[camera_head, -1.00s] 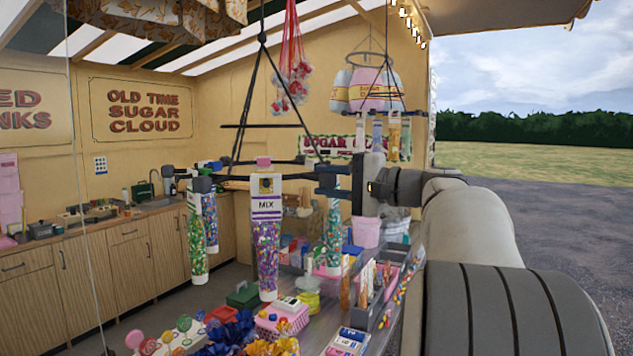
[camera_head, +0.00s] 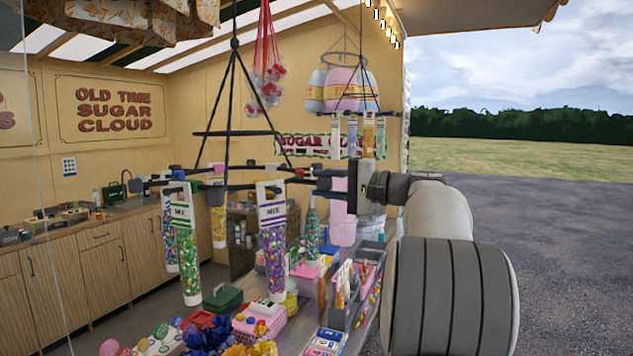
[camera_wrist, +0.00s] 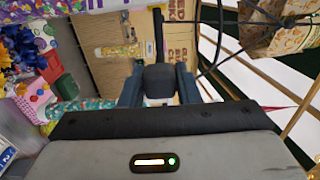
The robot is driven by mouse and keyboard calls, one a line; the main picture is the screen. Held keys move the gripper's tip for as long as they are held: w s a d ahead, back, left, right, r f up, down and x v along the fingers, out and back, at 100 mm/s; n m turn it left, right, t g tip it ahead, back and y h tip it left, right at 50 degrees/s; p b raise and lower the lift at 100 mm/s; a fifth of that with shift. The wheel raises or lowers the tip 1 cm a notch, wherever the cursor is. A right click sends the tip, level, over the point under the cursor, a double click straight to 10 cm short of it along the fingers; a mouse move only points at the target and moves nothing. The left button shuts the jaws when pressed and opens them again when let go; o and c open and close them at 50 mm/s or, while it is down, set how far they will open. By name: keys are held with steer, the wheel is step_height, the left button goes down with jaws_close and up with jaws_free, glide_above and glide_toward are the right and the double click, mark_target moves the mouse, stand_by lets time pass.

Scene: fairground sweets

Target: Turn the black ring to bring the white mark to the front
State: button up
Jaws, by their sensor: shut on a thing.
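The black ring (camera_head: 232,187) hangs from black rods in the head view, with dark knobs around its rim. Tubes of coloured sweets hang from it, including a purple-striped MIX tube (camera_head: 273,240) and a green-striped one (camera_head: 185,245). My gripper (camera_head: 318,184) is at the ring's right side. In the wrist view, my gripper (camera_wrist: 160,84) is shut on a dark block (camera_wrist: 160,76), which appears to be a knob of the ring. I cannot make out the white mark for certain; white tube labels show around the ring.
The counter below holds a grey caddy (camera_head: 344,305), a pink basket (camera_head: 259,325) and a green box (camera_head: 222,299). A second hanging rack with tubes (camera_head: 360,135) is behind on the right. Open ground lies to the right.

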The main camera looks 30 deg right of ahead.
steer(key=w+d+p, duration=0.1)
steer(key=w+d, duration=0.7)
steer(key=w, duration=0.2)
steer(key=shift+p, duration=0.3)
stand_by(0.5)
steer(key=o, duration=0.7)
steer(key=shift+d, duration=0.1)
steer(key=v, duration=0.9)
steer(key=shift+s+d, duration=0.25)
steer(key=shift+s, duration=0.1)
